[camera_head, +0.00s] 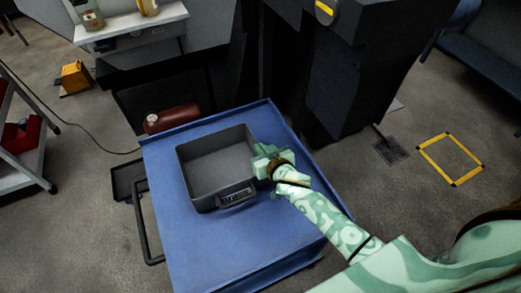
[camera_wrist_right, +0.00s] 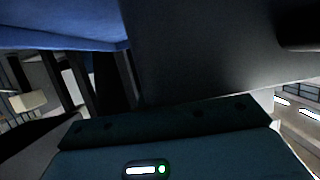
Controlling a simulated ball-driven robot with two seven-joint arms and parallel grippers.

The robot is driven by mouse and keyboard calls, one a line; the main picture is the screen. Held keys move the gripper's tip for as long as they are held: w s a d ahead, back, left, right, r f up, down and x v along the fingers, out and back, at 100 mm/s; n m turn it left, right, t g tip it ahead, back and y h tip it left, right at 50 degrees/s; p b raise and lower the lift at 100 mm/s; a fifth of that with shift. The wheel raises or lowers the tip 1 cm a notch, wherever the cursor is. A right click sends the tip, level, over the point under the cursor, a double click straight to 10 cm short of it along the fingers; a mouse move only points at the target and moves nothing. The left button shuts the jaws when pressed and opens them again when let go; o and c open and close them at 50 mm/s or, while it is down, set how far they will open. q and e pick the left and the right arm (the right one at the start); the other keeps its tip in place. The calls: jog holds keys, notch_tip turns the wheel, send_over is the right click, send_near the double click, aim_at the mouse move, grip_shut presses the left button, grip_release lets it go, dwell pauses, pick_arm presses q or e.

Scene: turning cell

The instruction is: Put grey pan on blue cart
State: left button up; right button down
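The grey pan (camera_head: 218,163) is a deep, open rectangular tray, upright and empty, with a small label holder on its near side. It is over the top of the blue cart (camera_head: 190,247), towards the far side; I cannot tell if its base touches the cart. My right gripper (camera_head: 264,165) is at the pan's right wall, across its rim. Its fingertips are hidden, so its grip is unclear. In the right wrist view, the dark pan wall (camera_wrist_right: 215,50) fills the middle, very close, with the blue cart (camera_wrist_right: 60,25) at upper left. My left gripper is out of view.
The cart's near half is bare, and its dark push handle (camera_head: 145,235) sticks out at left. A dark machine stands behind the cart. A dark red tank (camera_head: 172,118) lies beyond its far left corner. A yellow-marked square (camera_head: 451,159) is on the floor at right.

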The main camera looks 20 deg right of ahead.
jog(key=c, duration=1.6)
grip_release()
jog(key=shift+f, duration=0.1)
jog(key=shift+c, duration=0.2)
